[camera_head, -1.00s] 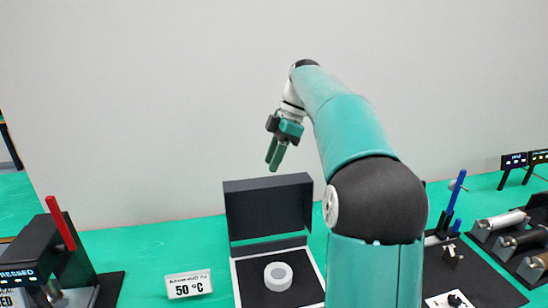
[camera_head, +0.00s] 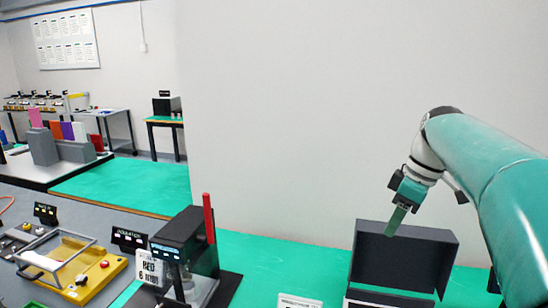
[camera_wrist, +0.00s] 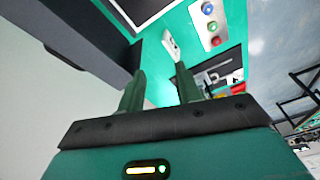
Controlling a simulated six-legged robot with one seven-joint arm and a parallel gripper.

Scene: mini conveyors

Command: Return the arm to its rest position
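My teal arm (camera_head: 500,170) reaches in from the right edge of the head view, raised in front of the wall. My gripper (camera_head: 397,224) hangs from its end, tilted downward. In the head view its fingers overlap the top of the black open box lid (camera_head: 400,268). It also shows in the wrist view (camera_wrist: 160,82), where the two green fingers stand apart with nothing between them. The gripper is open and empty. The base of my arm is outside the head view.
A black press-like machine with a red lever (camera_head: 208,218) stands left of the box. A yellow device (camera_head: 85,268) sits on the grey table at the lower left. A green tabletop (camera_head: 130,185) lies behind. The wall side above the tables is clear.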

